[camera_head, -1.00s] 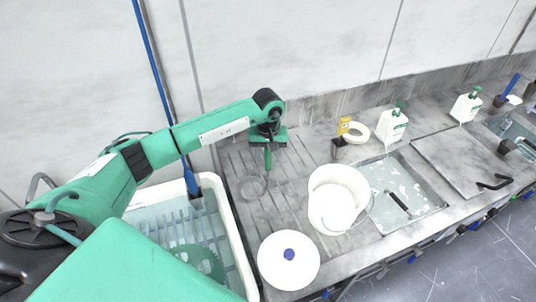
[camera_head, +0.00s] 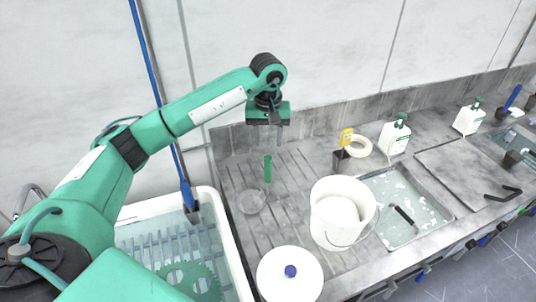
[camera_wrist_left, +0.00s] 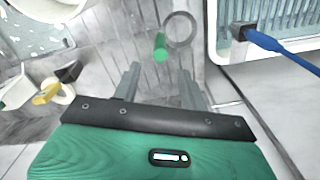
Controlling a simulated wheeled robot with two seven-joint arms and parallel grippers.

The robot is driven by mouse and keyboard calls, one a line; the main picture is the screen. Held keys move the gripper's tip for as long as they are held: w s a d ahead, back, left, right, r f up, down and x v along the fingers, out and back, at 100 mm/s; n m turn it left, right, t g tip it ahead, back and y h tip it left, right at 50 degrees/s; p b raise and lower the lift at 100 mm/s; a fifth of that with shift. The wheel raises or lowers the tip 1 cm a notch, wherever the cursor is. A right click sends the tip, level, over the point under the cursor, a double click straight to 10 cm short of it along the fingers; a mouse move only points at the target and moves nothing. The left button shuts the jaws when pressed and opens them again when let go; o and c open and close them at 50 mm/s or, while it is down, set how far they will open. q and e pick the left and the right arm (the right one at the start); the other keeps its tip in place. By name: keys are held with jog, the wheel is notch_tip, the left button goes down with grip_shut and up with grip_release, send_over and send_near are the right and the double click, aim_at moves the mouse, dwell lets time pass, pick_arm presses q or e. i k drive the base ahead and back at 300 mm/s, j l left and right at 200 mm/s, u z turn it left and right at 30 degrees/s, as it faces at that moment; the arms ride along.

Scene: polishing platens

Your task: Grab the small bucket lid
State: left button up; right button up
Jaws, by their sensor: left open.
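The bucket lid (camera_head: 290,275) is a white disc with a blue knob, lying at the front of the counter in the head view. The white bucket (camera_head: 338,215) stands to its right and behind it. My left gripper (camera_head: 266,145) hangs above the back of the ribbed drainboard, well behind the lid, open and empty. In the left wrist view its two fingers (camera_wrist_left: 158,85) are spread apart, with a green upright object (camera_wrist_left: 160,47) beyond them. My right gripper is not in view.
A clear round dish (camera_head: 251,202) sits by the green upright object. A white basin (camera_head: 233,262) with a rack is at left. A sink (camera_head: 405,205), a yellow-topped holder (camera_head: 345,140) and pump bottles (camera_head: 396,134) stand at right. The ribbed drainboard (camera_head: 290,190) has free room.

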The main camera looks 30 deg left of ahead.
aim_at(286, 273)
jog(key=k+l, duration=0.5)
jog(key=k, duration=0.15)
jog(key=k+l, duration=0.5)
jog(key=k, duration=0.2)
